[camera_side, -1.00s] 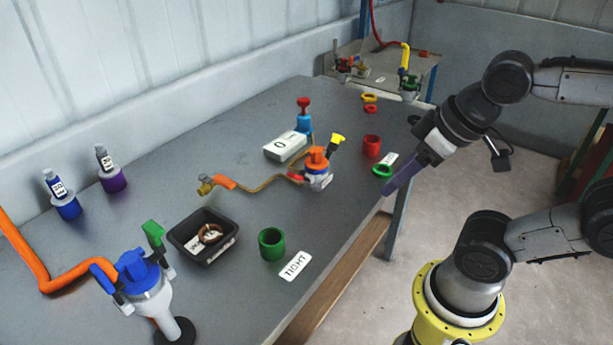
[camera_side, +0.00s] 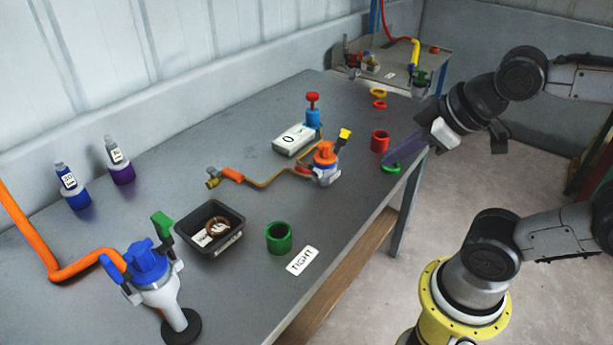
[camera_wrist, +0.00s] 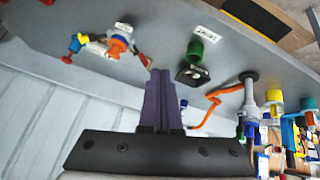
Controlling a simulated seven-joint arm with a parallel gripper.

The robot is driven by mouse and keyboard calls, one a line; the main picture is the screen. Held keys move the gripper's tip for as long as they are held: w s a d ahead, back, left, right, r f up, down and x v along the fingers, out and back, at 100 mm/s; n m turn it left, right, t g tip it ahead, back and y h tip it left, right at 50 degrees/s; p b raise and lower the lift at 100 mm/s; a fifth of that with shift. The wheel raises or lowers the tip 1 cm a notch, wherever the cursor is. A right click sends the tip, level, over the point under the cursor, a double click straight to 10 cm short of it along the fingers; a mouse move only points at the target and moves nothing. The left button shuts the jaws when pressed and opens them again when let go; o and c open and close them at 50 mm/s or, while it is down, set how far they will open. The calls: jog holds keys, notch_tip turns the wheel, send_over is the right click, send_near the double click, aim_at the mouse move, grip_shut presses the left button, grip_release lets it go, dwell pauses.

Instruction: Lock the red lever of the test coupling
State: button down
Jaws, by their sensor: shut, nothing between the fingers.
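The test coupling (camera_side: 325,160) has an orange top and a pale body and stands mid-table. Its yellow lever (camera_side: 344,134) sticks up to the right; its red lever (camera_side: 303,170) points out to the left, low down. In the wrist view the coupling (camera_wrist: 118,46) is at the upper left, with the red lever (camera_wrist: 143,58) slanting out toward the fingers. My gripper (camera_side: 388,165) is right of the coupling, apart from it, its purple fingers over the table's right edge near a green ring. In the wrist view the fingers (camera_wrist: 162,75) are together and empty.
A hose with a brass end (camera_side: 212,182) runs left from the coupling. A white "0" box (camera_side: 294,139) and a red-topped blue valve (camera_side: 313,112) stand behind it. A red cup (camera_side: 380,141), green cup (camera_side: 279,238), black tray (camera_side: 209,230) and blue-topped coupling (camera_side: 147,262) also stand around.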

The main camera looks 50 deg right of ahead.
jog(key=w+r+n+t+y, duration=0.1)
jog(key=w+n+t, duration=0.7)
jog(key=w+n, duration=1)
jog(key=s+f+n+y, duration=0.1)
jog(key=s+f+n, duration=0.1)
jog(key=f, duration=0.3)
jog(key=s+f+n+y, duration=0.1)
jog(key=s+f+n, duration=0.2)
jog(key=f, duration=0.3)
jog(key=s+f+n, duration=0.3)
jog(key=f+n, duration=0.1)
jog(key=f, duration=0.2)
jog(key=shift+f+g+y, duration=0.1)
jog(key=shift+g+y, duration=0.2)
jog(key=shift+y, duration=0.1)
jog(key=shift+s+d+f, duration=0.15)
jog(key=shift+d+f, duration=0.05)
jog(key=shift+d, duration=0.2)
